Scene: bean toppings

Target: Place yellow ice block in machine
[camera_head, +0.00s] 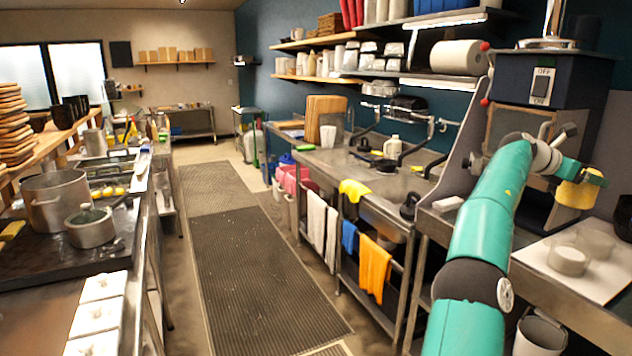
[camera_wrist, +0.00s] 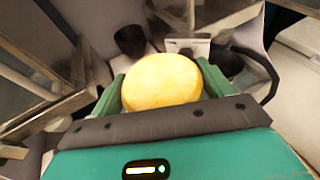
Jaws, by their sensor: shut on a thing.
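The yellow ice block (camera_head: 578,193) is a short round cylinder at the right of the head view. It also shows from its round face in the wrist view (camera_wrist: 162,82). My gripper (camera_head: 584,176) is shut on the block, with a green finger on either side of it. The machine (camera_head: 545,88) is a dark and metal unit with an ON/OFF switch, standing on the counter at the right. The block is held in front of the machine, above the counter; the exact gap between them cannot be told. My arm hides part of the machine.
A white mat (camera_head: 607,284) with pale round blocks (camera_head: 567,261) lies on the counter below my gripper. A sink counter (camera_head: 375,190) with hanging towels runs to the left of the machine. A floor mat (camera_head: 250,270) covers the open aisle.

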